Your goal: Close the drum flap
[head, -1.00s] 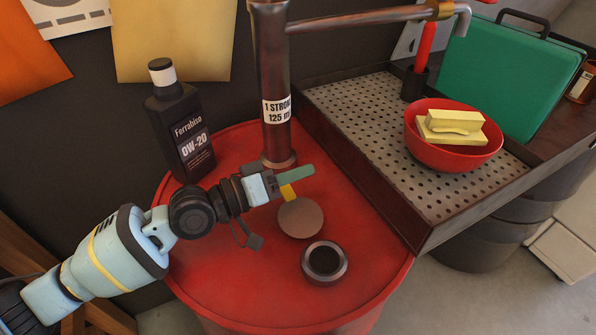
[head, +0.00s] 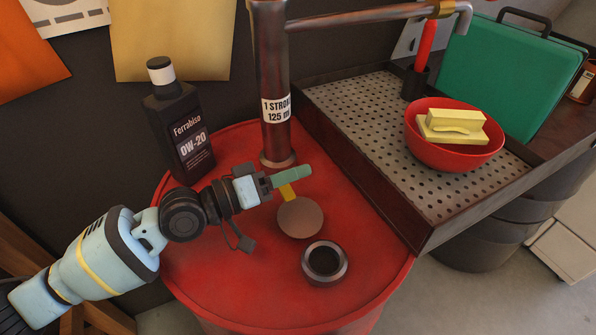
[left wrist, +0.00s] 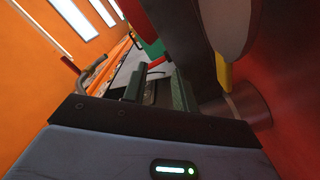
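The red drum (head: 225,285) stands in the middle of the head view. Its flap, a round brown disc (head: 301,219) with a yellow tab (head: 287,192), is open, off the dark round opening (head: 325,261). My left gripper (head: 292,176) is just above the yellow tab, by the foot of the pump pipe; contact cannot be told. In the left wrist view its fingers (left wrist: 157,90) are apart with nothing between them. There the flap (left wrist: 229,25) and yellow tab (left wrist: 223,72) show to the right of the fingers. My right gripper is not in view.
The pump pipe (head: 276,100) rises from the drum behind my gripper. A black oil bottle (head: 181,130) stands at the back left. A perforated tray (head: 370,125) with a red bowl (head: 450,155) is on the right. The drum's front is clear.

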